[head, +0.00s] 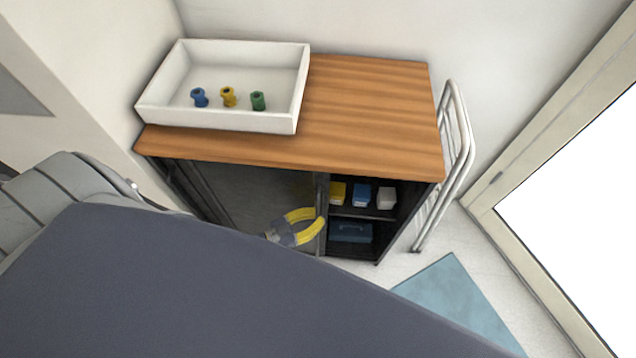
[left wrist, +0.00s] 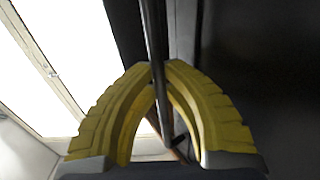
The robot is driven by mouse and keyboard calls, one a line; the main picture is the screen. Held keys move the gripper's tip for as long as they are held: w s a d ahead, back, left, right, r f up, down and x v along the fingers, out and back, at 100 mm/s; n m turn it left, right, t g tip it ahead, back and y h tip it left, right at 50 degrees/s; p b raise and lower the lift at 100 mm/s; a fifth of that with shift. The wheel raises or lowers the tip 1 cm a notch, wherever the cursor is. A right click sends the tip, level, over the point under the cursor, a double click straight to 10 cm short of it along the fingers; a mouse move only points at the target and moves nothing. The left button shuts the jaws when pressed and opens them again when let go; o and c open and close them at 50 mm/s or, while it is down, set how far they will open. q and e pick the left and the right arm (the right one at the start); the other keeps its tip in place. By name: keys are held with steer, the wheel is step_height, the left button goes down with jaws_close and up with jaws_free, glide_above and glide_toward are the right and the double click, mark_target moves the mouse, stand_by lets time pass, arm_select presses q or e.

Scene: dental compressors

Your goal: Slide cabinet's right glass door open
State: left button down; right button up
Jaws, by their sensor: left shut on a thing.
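The cabinet (head: 375,110) has a wooden top and a dark front with sliding glass doors. The right part of its front is uncovered, and its shelves show clearly. A dark upright door edge or handle bar (head: 322,188) stands near the middle of the front, with dark glass (head: 260,190) to its left. My left gripper (head: 318,217) has yellow fingers and is shut at this bar. In the left wrist view the fingers (left wrist: 158,75) close on a thin dark upright bar (left wrist: 154,40). Which door panel the bar belongs to is hard to tell. My right gripper is not in view.
A white tray (head: 215,118) with blue, yellow and green fittings stands on the top. Yellow, blue and white boxes (head: 361,194) and a blue toolbox (head: 350,232) sit inside. A white rail frame (head: 458,140) stands at right. My large arm link hides the lower left.

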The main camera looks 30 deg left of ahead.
arm_select(q)
steer(key=c, duration=1.7)
jaws_free()
steer(key=v, duration=1.2)
